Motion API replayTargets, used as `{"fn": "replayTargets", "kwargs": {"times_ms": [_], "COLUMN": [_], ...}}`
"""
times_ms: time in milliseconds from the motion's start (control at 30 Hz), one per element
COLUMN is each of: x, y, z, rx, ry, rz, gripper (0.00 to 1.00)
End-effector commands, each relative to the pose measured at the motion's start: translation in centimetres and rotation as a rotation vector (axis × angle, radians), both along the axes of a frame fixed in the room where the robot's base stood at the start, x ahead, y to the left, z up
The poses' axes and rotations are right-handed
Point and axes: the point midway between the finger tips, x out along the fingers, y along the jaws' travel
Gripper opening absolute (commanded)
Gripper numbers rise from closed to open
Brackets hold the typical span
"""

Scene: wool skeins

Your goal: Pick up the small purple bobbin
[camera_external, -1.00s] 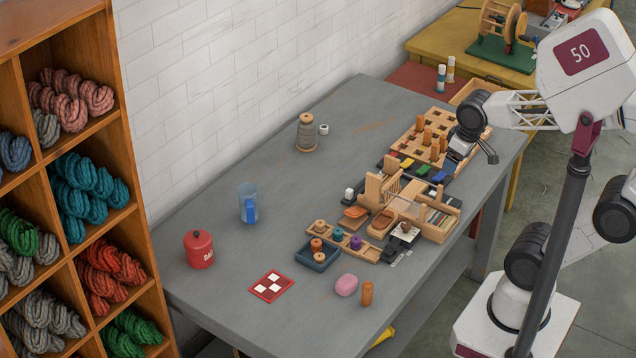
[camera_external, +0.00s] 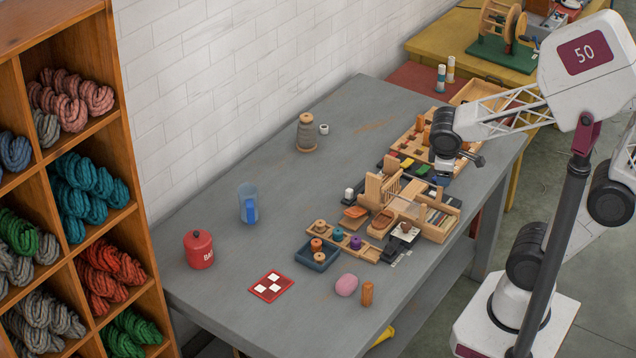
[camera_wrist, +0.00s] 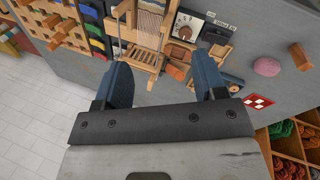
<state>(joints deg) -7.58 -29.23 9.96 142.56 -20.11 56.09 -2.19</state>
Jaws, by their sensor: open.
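The small purple bobbin (camera_external: 356,242) stands on a low wooden strip (camera_external: 371,253) near the middle front of the table in the external view. A bluer bobbin (camera_external: 338,234) and a tan bobbin (camera_external: 320,226) stand on the same strip to its left. My gripper (camera_external: 445,168) is above the back right part of the table, well to the right of and beyond the purple bobbin. In the wrist view my gripper (camera_wrist: 160,68) has its two blue fingers apart with nothing held between them. I cannot make out the purple bobbin in the wrist view.
A dark blue tray (camera_external: 303,257) with bobbins sits beside the strip. A wooden loom (camera_external: 375,190) stands between my gripper and the bobbins.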

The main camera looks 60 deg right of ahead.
Motion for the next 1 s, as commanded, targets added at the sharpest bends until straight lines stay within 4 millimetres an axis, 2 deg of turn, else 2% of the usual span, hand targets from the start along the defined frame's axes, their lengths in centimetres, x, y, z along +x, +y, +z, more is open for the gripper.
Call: {"fn": "replayTargets", "kwargs": {"times_ms": [33, 333, 567, 767, 1000], "x": [0.6, 4.2, 7.2, 9.6, 11.8], "y": [0.2, 1.4, 3.5, 6.4, 11.1], "z": [-1.0, -5.6, -9.0, -12.2, -16.5], "rx": [-0.049, -0.341, -0.562, -0.754, -0.984], "ry": [0.035, 0.194, 0.295, 0.364, 0.426], "rz": [0.060, 0.418, 0.709, 0.971, 1.293], "gripper": [0.65, 0.65, 0.65, 0.65, 0.65]}}
